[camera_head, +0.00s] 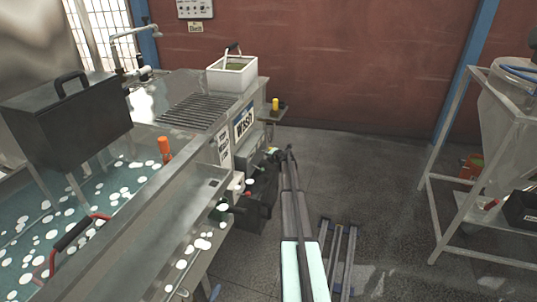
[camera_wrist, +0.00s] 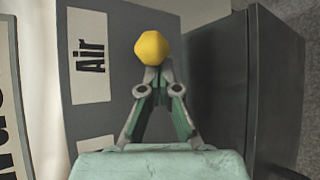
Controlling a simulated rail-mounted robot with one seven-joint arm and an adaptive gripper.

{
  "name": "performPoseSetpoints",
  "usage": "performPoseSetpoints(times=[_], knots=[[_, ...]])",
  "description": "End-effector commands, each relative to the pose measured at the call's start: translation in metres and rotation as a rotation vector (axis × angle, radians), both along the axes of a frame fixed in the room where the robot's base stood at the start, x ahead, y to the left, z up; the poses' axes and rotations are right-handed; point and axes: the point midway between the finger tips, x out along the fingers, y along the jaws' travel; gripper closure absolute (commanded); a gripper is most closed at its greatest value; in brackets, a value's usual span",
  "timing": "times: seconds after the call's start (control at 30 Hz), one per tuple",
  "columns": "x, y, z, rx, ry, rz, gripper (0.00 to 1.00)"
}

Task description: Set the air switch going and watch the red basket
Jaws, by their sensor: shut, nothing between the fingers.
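A yellow knob (camera_wrist: 152,47) sits on a grey panel beside a white "Air" label (camera_wrist: 90,57) in the wrist view. My gripper (camera_wrist: 155,80) is shut and empty, its fingertips right at the knob's lower edge; I cannot tell whether they touch. In the head view my gripper (camera_head: 273,153) is at the end of the bench, by its labelled panel. A red-and-black handle (camera_head: 74,233) rises from the water bath at left. No fully red basket is clear; this handle may belong to it.
The water bath (camera_head: 30,215) holds many white discs. A black box (camera_head: 70,118) stands over it. A white bin (camera_head: 232,75) sits on the bench. A metal frame with a hopper (camera_head: 500,130) stands at right. The floor between is mostly open.

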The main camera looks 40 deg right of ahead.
Motion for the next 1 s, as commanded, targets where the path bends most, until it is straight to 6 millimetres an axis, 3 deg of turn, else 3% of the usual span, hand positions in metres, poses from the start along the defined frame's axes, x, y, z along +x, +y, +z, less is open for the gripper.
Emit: performPoseSetpoints(times=[1.0], knots=[[-0.001,-0.003,0.019,-0.002,-0.003,-0.005,1.00]])
